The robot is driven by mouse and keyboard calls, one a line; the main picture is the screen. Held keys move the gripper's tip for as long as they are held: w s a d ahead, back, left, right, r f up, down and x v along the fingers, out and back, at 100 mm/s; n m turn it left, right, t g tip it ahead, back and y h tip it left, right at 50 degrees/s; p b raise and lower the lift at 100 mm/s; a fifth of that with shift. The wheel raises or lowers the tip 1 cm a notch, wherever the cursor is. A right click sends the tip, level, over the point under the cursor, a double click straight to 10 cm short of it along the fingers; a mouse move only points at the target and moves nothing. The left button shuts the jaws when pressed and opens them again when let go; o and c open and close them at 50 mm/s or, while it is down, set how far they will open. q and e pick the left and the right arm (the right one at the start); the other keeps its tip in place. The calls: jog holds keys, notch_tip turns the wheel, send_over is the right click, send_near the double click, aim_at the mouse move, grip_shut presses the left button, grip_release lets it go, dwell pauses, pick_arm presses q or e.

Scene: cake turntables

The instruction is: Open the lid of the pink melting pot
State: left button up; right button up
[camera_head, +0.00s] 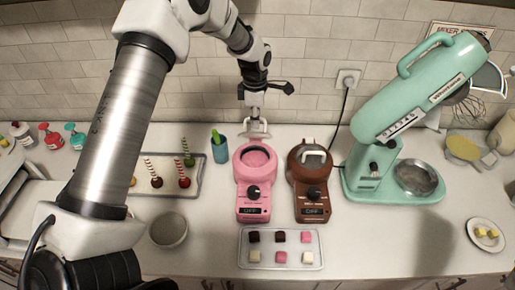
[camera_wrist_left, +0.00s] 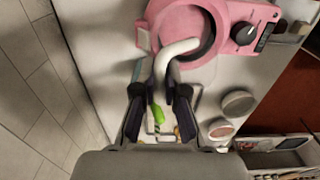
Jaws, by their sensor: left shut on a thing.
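The pink melting pot (camera_head: 257,195) stands on the counter with its dial and display facing front. Its round bowl is uncovered and pink inside. Its lid (camera_head: 256,128) is tilted up at the back of the pot. My left gripper (camera_head: 255,108) is above and behind the pot, pointing down at the raised lid. In the left wrist view, my left gripper (camera_wrist_left: 160,95) is shut on the lid's white curved handle (camera_wrist_left: 176,50), with the pink pot (camera_wrist_left: 165,12) beyond it. Details where the fingers meet the handle are partly hidden. My right gripper is not in view.
A brown melting pot (camera_head: 312,193) with its lid down stands just right. A mint mixer (camera_head: 376,170) is farther right. A teal cup (camera_head: 220,152) and a tray of treats (camera_head: 176,186) are left. A candy tray (camera_head: 281,262) lies in front. The tiled wall is close behind.

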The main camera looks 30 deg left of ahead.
pick_arm(q)
jog(key=w+a+f, duration=0.2)
jog(key=w+a, duration=0.3)
jog(key=w, duration=0.3)
jog(key=shift+w, duration=0.15)
dwell(0.7)
jog(key=o, duration=0.9)
jog(key=shift+r, duration=0.15)
jog(key=o, duration=0.4)
jog(key=shift+r+p, duration=0.75)
jog(key=shift+r, duration=2.75)
